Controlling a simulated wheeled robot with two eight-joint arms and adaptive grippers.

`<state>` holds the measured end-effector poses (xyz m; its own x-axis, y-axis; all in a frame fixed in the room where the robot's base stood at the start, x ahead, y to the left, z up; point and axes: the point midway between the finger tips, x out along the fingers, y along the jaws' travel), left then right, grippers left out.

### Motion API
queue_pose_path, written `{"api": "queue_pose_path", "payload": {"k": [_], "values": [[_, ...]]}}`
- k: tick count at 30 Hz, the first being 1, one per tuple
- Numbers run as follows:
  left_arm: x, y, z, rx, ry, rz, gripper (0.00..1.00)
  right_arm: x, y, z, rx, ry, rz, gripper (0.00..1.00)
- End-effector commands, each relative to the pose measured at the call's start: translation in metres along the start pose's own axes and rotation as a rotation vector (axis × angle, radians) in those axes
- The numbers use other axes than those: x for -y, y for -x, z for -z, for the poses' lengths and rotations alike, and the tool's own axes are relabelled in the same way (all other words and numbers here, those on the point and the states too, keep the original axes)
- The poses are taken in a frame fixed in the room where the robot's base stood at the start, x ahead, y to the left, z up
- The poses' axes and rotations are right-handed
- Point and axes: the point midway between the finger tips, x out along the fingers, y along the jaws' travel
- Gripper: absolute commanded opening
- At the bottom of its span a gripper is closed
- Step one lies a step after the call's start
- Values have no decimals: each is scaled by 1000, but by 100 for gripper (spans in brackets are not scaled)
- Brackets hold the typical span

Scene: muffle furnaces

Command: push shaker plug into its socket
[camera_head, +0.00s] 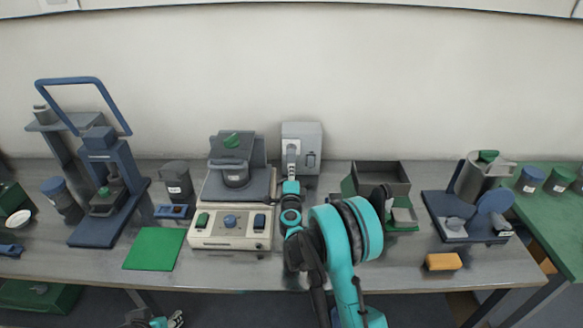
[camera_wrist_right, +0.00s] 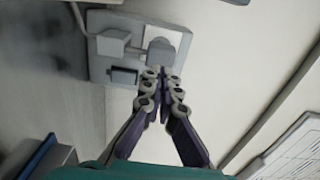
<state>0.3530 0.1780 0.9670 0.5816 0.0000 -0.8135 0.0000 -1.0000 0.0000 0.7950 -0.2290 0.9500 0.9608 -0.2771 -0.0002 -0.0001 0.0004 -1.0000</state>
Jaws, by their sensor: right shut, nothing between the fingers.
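The grey socket panel (camera_head: 313,132) is on the wall behind the bench; it also shows in the right wrist view (camera_wrist_right: 100,70). There, a rounded grey plug (camera_wrist_right: 160,52) sits at the white socket (camera_wrist_right: 163,33), right in front of my right fingertips. I cannot tell how deep it sits. A second, boxy grey plug (camera_wrist_right: 112,42) is to its left. My right gripper (camera_wrist_right: 161,76) is shut and empty, its tips close to or touching the rounded plug. In the head view, my right gripper (camera_head: 291,172) reaches up to the panel. My left gripper (camera_head: 176,319) is partly visible at the bottom edge.
A beige-based device (camera_head: 230,240) with knobs stands left of my right arm. An open grey box (camera_head: 381,172) stands to its right. A blue press (camera_head: 110,165), green mat (camera_head: 153,249) and orange block (camera_head: 443,261) are farther off.

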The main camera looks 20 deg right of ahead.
Motion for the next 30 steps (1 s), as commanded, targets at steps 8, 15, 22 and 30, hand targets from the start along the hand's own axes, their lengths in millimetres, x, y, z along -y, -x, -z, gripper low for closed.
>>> {"api": "queue_pose_path", "payload": {"k": [8, 15, 22, 30], "values": [[0, -11, -8, 0, 0, 0, 40, -1, -34, 0, 0, 0, 0, 0], [0, -11, -8, 0, 0, 0, 40, 0, -39, 0, 1, 0, 0, 0], [0, -11, -8, 0, 0, 0, 40, 0, -40, 0, 1, 1, 0, 0], [0, -11, -8, 0, 0, 0, 40, 0, -78, 0, 0, 1, 0, 0]]}}
